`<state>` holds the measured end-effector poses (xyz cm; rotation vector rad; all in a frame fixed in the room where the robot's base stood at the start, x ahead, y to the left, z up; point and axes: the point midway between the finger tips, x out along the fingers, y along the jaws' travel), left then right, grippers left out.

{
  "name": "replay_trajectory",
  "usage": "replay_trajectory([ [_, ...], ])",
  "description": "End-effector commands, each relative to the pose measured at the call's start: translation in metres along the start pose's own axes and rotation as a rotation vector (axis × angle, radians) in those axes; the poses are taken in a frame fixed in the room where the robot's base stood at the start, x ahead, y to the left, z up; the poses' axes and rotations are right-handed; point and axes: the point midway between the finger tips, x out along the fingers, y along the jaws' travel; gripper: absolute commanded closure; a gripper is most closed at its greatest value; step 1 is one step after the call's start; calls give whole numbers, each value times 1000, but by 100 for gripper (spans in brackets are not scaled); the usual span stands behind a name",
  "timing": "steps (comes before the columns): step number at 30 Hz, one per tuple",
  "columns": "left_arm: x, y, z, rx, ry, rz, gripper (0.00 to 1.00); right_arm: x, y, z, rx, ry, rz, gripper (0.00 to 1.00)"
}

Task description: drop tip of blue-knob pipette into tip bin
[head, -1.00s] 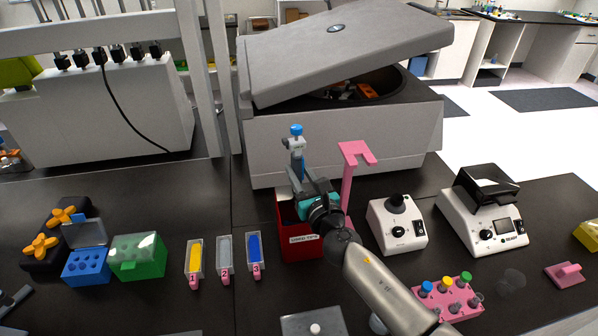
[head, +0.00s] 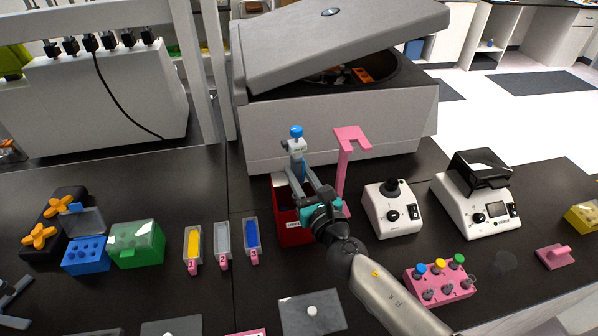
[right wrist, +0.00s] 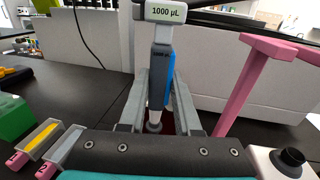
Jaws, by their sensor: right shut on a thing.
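The blue-knob pipette (head: 296,146) stands upright, its blue knob on top. My right gripper (head: 308,187) is shut on its body. In the right wrist view the pipette (right wrist: 161,65) shows a 1000 µL label and a blue side, between the fingers of the right gripper (right wrist: 155,105). The red tip bin (head: 292,236) is below and behind the gripper, partly covered by it. A little of its red shows behind the fingers in the wrist view. The pipette's lower end and any tip are hidden. Grey parts at the left edge look like my left gripper (head: 14,290), cut off.
A pink stand (head: 343,165) rises close to the right of the pipette. The centrifuge (head: 330,130) with its raised lid is behind. Three numbered trays (head: 222,240) lie left of the bin. A small mixer (head: 392,212) and a pink tube rack (head: 440,284) are to the right.

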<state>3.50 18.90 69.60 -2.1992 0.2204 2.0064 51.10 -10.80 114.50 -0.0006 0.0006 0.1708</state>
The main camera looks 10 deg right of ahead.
Motion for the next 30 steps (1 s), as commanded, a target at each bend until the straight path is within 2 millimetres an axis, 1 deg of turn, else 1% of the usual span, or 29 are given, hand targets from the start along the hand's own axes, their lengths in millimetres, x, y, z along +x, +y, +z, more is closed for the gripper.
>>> replay_trajectory([
  [3, -17, 0, -2, 0, 0, 0, 49, 0, 0, 18, 0, -2, 0, 86],
  [12, -57, -1, -5, 0, 0, 0, 49, 0, 0, 58, 0, -1, 1, 86],
  [16, -59, -1, -5, 0, 0, 0, 49, 0, 0, 71, 1, -5, 1, 86],
  [19, -60, -1, -5, 0, 0, 0, 49, 0, 0, 75, 1, -2, 1, 86],
  [27, -59, 0, -5, 0, 0, 1, 49, 0, 0, 75, 1, -1, 0, 86],
  [30, -56, 0, -5, 0, 1, 1, 49, -2, 0, 72, 1, -1, 0, 86],
])
